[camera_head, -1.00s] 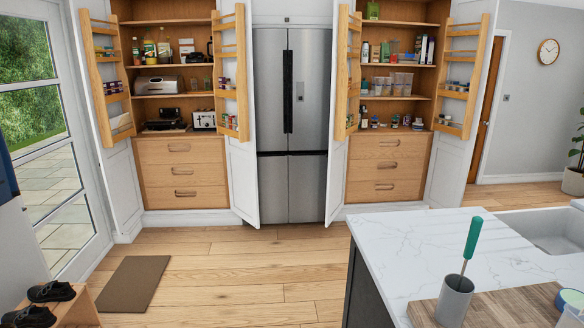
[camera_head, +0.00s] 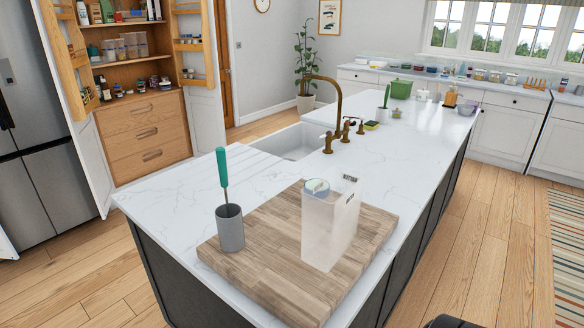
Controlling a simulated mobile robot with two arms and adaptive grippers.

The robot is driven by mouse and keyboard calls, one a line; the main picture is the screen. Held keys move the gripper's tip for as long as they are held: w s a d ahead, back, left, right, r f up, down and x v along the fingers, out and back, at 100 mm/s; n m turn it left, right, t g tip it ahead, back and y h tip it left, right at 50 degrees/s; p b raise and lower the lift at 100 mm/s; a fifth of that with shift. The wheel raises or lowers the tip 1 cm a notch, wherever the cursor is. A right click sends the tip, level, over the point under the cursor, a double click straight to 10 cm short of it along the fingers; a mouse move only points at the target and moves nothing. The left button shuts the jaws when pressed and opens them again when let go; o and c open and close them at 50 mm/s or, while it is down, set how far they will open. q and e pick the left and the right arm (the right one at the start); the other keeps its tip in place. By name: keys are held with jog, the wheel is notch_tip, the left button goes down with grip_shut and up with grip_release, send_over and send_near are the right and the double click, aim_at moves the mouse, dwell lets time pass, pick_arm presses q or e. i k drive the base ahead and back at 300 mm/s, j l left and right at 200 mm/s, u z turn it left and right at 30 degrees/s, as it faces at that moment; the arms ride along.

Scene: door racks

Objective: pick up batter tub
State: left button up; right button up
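On the wooden board (camera_head: 262,262) at the near end of the island stands a tall, translucent white rectangular tub (camera_head: 328,232), with small dark markings near its top. A small round tub or lid (camera_head: 317,186), pale with a blue-green rim, shows at its upper left; its lower part is hidden behind or inside the translucent tub. I cannot tell which of these two is the batter tub. Neither of my grippers is in view.
A grey cup (camera_head: 230,230) holding a green-handled tool (camera_head: 222,168) stands on the board's left part. Beyond are a sink (camera_head: 290,142) and a brass tap (camera_head: 340,105). The white worktop (camera_head: 180,195) left of the board is clear. Wooden floor (camera_head: 465,235) is open to the right.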

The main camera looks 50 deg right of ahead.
aim_at(332, 218)
jog(key=z, duration=1.75)
